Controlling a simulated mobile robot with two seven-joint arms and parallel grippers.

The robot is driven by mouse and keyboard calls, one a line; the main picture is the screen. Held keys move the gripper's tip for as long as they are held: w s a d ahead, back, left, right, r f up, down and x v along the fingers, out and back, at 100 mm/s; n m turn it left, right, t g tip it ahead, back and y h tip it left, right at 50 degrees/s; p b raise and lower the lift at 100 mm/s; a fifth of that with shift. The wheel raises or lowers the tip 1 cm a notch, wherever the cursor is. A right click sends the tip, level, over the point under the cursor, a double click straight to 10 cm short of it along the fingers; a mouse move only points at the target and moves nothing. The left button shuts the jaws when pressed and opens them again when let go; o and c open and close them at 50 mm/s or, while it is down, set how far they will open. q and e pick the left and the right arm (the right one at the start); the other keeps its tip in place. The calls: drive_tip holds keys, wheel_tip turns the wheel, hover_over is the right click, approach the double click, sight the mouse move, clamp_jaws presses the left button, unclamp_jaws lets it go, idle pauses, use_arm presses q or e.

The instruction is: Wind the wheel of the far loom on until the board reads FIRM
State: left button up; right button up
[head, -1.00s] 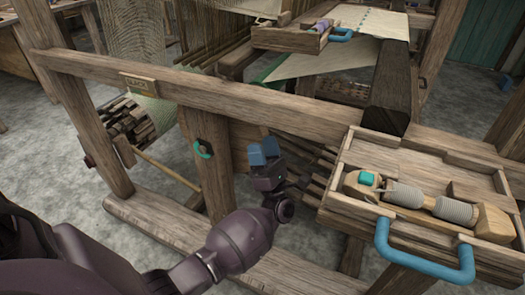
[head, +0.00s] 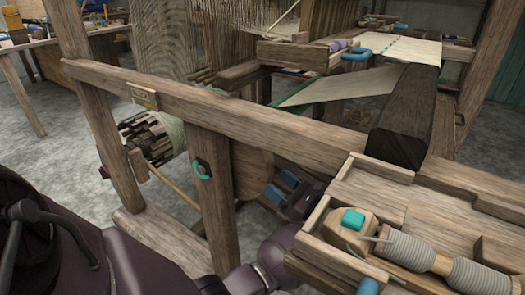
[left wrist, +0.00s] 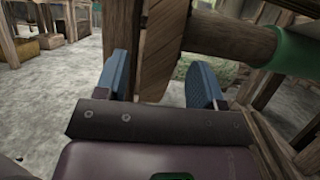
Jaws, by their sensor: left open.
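A small board (head: 143,96) is fixed on the loom's long rail; its lettering is too small to read surely. A rounded brown wooden panel (head: 252,174), which looks like the wheel, stands behind the front post and is partly hidden by it. My left gripper (head: 282,187) is open, with its blue fingers just right of this panel. In the left wrist view the open fingers (left wrist: 159,78) lie either side of a wooden edge (left wrist: 158,55); I cannot tell whether they touch it. My right gripper is out of view.
A wooden tray (head: 385,200) with a spool-bearing shuttle (head: 410,250) is close on the right. A dark beam (head: 405,115) lies behind it. Grey floor is open at left (head: 60,150).

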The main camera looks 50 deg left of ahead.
sight(261, 169)
use_arm(q)
drive_tip(key=shift+x, duration=3.15)
drive_tip(key=shift+c, duration=0.2)
clamp_jaws()
